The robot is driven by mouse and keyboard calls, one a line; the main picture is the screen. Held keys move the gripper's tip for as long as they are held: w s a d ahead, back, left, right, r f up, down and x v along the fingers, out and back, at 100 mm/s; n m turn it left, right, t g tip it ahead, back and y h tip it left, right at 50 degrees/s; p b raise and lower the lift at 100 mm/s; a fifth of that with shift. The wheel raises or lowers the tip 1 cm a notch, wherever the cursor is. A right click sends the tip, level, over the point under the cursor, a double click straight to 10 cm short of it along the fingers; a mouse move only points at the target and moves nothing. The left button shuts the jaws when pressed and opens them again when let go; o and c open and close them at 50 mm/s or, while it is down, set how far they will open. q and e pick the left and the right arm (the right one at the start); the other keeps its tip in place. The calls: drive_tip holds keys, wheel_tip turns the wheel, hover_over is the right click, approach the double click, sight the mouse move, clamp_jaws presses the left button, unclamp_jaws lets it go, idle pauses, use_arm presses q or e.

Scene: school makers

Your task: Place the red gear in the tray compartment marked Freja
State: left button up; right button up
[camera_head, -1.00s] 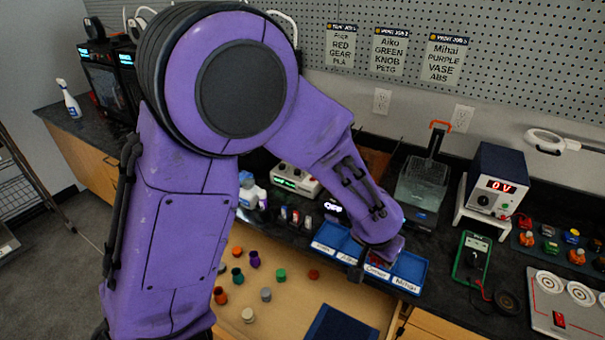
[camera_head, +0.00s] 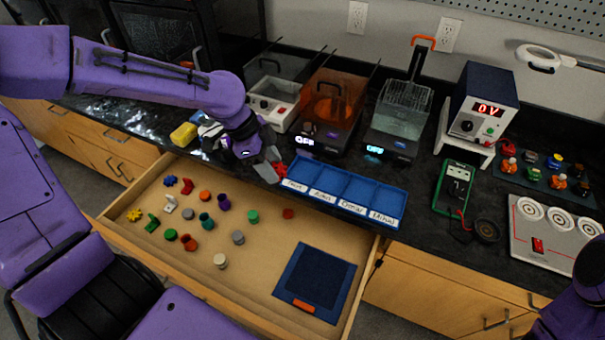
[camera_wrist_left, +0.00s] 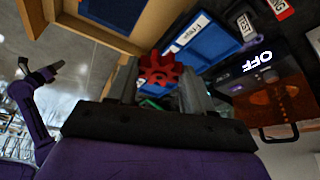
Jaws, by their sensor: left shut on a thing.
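The red gear (camera_wrist_left: 160,72) is held between the two fingers of my left gripper (camera_wrist_left: 158,88) in the left wrist view. In the head view my left gripper (camera_head: 268,168) is at the left end of the blue tray (camera_head: 347,206), with a little red of the gear at its fingertips. The tray has several compartments in a row with white labels on the front. The leftmost label (camera_head: 294,185) is small in the head view; in the left wrist view a label (camera_wrist_left: 186,33) seems to read Freja. That compartment is partly hidden by my gripper. My right gripper is out of view.
An open wooden drawer (camera_head: 262,270) below the tray holds several small coloured parts and a dark blue mat (camera_head: 325,275). Behind the tray stand an orange-walled bath (camera_head: 330,108) and a clear bath (camera_head: 396,115). A green multimeter (camera_head: 455,187) lies to the right.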

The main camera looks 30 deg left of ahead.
use_arm(q)
drive_tip(key=shift+w+f+b, duration=0.3)
drive_tip(key=shift+f+b, duration=0.2)
drive_tip(key=shift+b, duration=0.1)
drive_tip(key=shift+w+f+b, duration=0.3)
drive_tip(key=shift+f+b, duration=0.2)
drive_tip(key=shift+b, duration=0.05)
drive_tip(key=w+f, duration=0.1)
drive_tip(key=w, duration=0.1)
drive_tip(key=w+f+p, duration=0.1)
drive_tip(key=w, duration=0.2)
drive_tip(key=w+f, duration=0.1)
drive_tip(key=w, duration=0.1)
drive_tip(key=shift+w, duration=0.4)
hover_over(305, 172)
drive_tip(key=a, duration=0.1)
drive_tip(key=f, duration=0.5)
drive_tip(key=shift+s+a+p, duration=0.2)
drive_tip(key=shift+s+p, duration=0.1)
drive_tip(key=shift+s, duration=0.05)
wheel_tip(305, 172, down, 2)
drive_tip(key=shift+f+p, duration=0.15)
drive_tip(key=shift+p, duration=0.3)
drive_tip(key=shift+f, duration=0.35)
drive_tip(key=o, duration=0.7)
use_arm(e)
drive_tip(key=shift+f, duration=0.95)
